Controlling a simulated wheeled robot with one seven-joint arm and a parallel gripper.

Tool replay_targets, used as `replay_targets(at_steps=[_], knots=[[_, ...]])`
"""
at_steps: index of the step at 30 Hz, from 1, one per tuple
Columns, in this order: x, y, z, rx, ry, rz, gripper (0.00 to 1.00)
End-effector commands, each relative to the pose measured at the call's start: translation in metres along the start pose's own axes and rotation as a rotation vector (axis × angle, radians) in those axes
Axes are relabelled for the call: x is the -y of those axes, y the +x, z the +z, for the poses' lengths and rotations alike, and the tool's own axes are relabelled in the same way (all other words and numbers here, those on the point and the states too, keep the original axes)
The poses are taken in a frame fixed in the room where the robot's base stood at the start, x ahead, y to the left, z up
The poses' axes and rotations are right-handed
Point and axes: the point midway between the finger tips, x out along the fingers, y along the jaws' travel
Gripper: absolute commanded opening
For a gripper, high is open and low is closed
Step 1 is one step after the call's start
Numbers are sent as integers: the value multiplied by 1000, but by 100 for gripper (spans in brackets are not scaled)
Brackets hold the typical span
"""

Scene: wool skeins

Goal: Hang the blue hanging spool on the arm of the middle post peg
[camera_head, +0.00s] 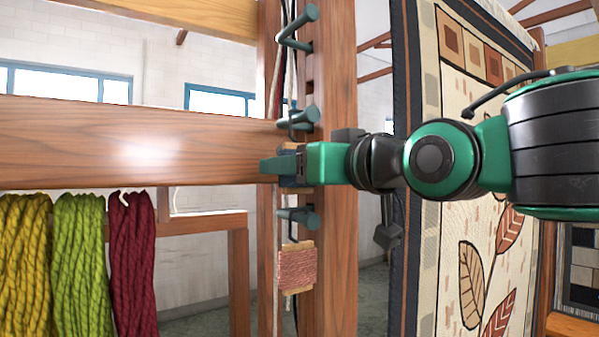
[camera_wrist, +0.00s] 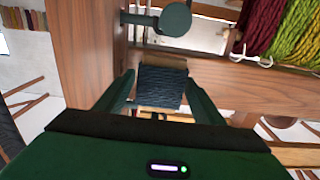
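My gripper (camera_head: 283,167) is shut on the blue hanging spool, whose dark blue wool (camera_wrist: 160,87) shows between the fingers in the wrist view. The spool is upright against the front of the wooden post (camera_head: 329,250); in the head view my gripper hides most of it. Its dark wire hook rises to the middle post peg (camera_head: 306,117), directly above my gripper. I cannot tell whether the hook rests on the peg's arm or only overlaps it in the picture. In the wrist view, which is upside down, the middle peg is hidden.
A pink spool (camera_head: 297,268) hangs from the lower peg (camera_head: 299,217), just below my gripper. The upper peg (camera_head: 298,28) is empty. Yellow (camera_head: 24,265), green (camera_head: 80,265) and dark red (camera_head: 133,265) skeins hang left, below a wide beam (camera_head: 120,140). A patterned rug (camera_head: 465,240) hangs right.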

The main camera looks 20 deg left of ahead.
Motion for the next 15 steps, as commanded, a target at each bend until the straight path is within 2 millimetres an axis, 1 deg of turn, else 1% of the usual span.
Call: replay_targets(at_steps=[10, 13, 15], knots=[[0, -1, 0, 0, 0, 0, 68], [0, -8, -1, -1, 0, 0, 68], [0, -16, -1, -1, 0, 0, 68]])
